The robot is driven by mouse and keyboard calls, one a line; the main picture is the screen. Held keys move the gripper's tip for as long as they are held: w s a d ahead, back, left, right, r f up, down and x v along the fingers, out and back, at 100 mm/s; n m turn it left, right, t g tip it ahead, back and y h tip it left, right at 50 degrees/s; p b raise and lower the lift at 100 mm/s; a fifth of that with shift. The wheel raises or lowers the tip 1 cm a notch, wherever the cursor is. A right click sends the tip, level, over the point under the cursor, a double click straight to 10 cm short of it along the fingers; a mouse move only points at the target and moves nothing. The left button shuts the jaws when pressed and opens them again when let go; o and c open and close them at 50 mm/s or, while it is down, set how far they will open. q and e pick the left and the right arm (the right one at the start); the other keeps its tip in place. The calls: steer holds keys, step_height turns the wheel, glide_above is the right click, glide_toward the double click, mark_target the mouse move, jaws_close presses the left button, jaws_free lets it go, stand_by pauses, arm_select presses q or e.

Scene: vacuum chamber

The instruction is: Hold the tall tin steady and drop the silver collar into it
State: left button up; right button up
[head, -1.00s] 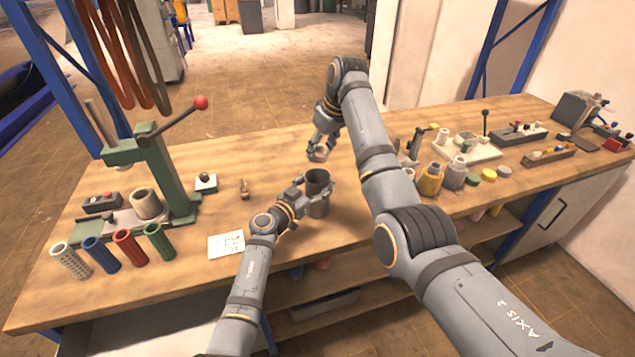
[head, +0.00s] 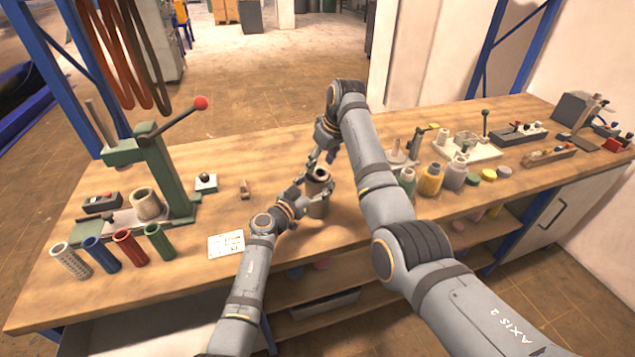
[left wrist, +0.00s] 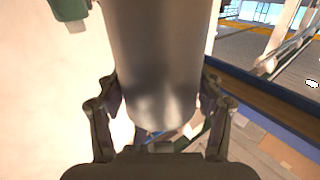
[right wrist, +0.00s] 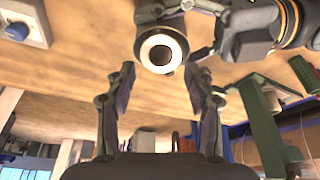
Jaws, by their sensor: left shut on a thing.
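The tall dark grey tin (head: 317,204) stands upright on the bench, and its body fills the middle of the left wrist view (left wrist: 155,60). My left gripper (head: 314,193) is shut around the tin from the side. The silver collar (right wrist: 145,50) shows as a pale ring within the tin's round mouth in the right wrist view, with a dark hole at its centre. How deep it sits is hard to tell. My right gripper (right wrist: 163,78) is open and empty, its fingers apart just beside the tin's mouth; in the head view it is above the tin.
A green press (head: 160,170) with a red-knobbed lever stands at the left, behind several coloured tubes (head: 128,247). A white card (head: 226,244) lies left of my left gripper. Bottles (head: 431,180) and trays are at the right. Bare bench lies behind the tin.

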steer(key=shift+o, duration=1.3)
steer(key=v, duration=1.2)
arm_select(q)
steer(key=o, duration=1.3)
